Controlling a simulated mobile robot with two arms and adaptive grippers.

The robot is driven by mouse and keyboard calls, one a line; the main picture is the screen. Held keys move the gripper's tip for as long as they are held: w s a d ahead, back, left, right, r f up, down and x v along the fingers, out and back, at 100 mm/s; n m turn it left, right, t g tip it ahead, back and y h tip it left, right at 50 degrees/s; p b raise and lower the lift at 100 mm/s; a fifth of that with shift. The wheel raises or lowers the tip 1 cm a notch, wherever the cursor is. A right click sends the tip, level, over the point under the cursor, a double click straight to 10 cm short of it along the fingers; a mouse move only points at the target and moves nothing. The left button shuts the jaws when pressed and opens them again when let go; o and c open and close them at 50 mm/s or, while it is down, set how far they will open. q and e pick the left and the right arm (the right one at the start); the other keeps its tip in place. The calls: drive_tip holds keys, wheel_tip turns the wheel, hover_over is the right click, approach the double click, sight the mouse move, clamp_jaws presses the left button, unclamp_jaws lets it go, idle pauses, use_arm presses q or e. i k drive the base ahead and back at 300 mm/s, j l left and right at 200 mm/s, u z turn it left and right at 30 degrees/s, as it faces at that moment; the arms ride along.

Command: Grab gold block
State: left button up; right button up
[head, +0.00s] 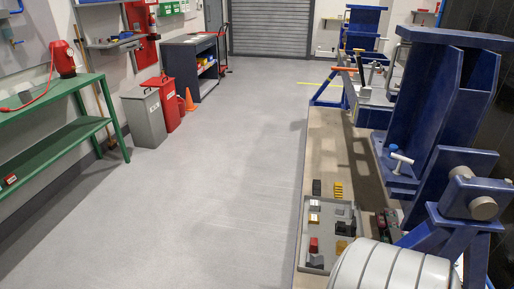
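A gold block (338,191) with a ridged, stepped look lies on the tan bench top, just beyond the far edge of a grey tray (328,217). A second yellow-gold block (341,247) lies in the tray, nearer to me.
A black block (317,187) lies left of the far gold block. The tray also holds a red block (313,244) and dark blocks. A large blue jig (425,110) stands along the right.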

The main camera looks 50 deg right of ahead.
sight(313, 220)
drive_tip(key=i+j, duration=0.1)
drive_tip(key=i, duration=0.35)
drive_tip(key=i+j+z, duration=0.1)
drive_tip(key=i, duration=0.35)
drive_tip(key=i+l+z, duration=0.2)
drive_tip(key=z, duration=0.25)
drive_tip(key=i+z, duration=0.8)
drive_tip(key=z, duration=0.15)
drive_tip(key=i+j+z, duration=0.2)
drive_tip(key=i+z, duration=0.25)
drive_tip(key=k, duration=0.1)
